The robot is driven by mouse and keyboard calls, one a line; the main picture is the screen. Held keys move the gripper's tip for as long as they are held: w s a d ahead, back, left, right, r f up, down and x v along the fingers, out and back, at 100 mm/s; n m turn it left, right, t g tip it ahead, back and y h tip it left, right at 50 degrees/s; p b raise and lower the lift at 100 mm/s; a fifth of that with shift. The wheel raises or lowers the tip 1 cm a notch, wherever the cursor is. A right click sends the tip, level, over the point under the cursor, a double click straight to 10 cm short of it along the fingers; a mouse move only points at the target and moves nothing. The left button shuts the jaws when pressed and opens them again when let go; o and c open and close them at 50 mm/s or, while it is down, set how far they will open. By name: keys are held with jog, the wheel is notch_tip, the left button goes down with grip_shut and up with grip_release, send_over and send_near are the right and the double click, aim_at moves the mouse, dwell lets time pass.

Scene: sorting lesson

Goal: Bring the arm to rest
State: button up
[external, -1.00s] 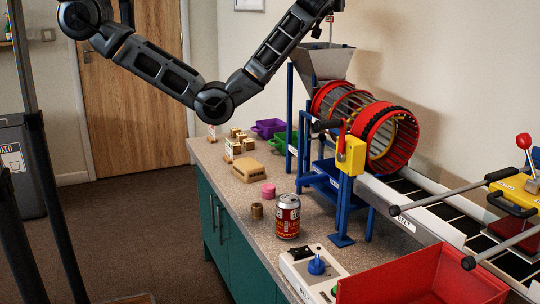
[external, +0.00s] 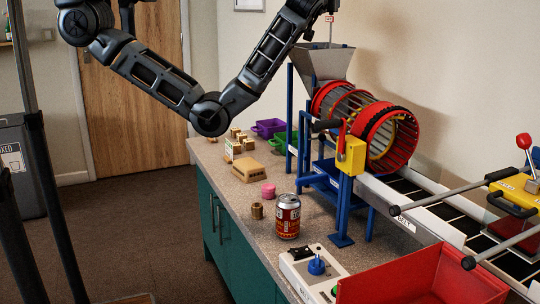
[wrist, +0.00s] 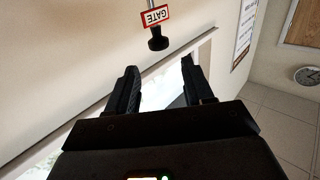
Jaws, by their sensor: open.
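My gripper (wrist: 160,88) is open and empty in the wrist view, its two dark fingers apart with pale wall and a light strip behind them. In the external view my arm is raised above the counter (external: 230,205), bent at the elbow, its end running up past the top edge near the hopper (external: 325,66); the gripper's fingers cannot be made out there. A black knob with a red-edged GATE sign (wrist: 155,15) shows beyond the fingers in the wrist view.
A drum sorter (external: 380,135) on a blue frame stands below. A can (external: 288,218), a control box (external: 312,270), a red tray (external: 425,280), a purple bin (external: 268,128), a green bin (external: 281,140) and small blocks sit on the counter.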

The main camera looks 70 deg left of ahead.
jog(key=shift+f, duration=0.15)
jog(key=s+d+f+m+t+h+b, duration=0.1)
jog(key=s+d+f+m+t+h, duration=0.15)
jog(key=d+f+m+h, duration=0.6)
jog(key=s+d+f+m+t+h+b, duration=0.1)
jog(key=d+f+m+t+h, duration=0.2)
jog(key=f, duration=1)
jog(key=s+d+f+m+t+h, duration=0.2)
jog(key=s+f+m+h, duration=0.1)
jog(key=s+f+h, duration=0.4)
jog(key=s+a+f+g+h, duration=0.1)
jog(key=s+a+f, duration=0.2)
jog(key=s+a, duration=0.45)
jog(key=s+a+f+m+g, duration=0.1)
jog(key=s+a+f, duration=0.2)
jog(key=s+a, duration=0.4)
jog(key=s+a+f+g+h, duration=0.1)
jog(key=s+a+f, duration=0.3)
jog(key=s, duration=0.5)
jog(key=s+a+n+y, duration=0.2)
jog(key=s, duration=0.3)
jog(key=s+a+n+g+y+p, duration=0.1)
jog(key=s+a+n+y, duration=0.1)
jog(key=s, duration=0.4)
jog(key=s+a+r+n+g+y+p, duration=0.1)
jog(key=s+a+n+y, duration=0.1)
jog(key=s, duration=0.4)
jog(key=shift+y, duration=0.85)
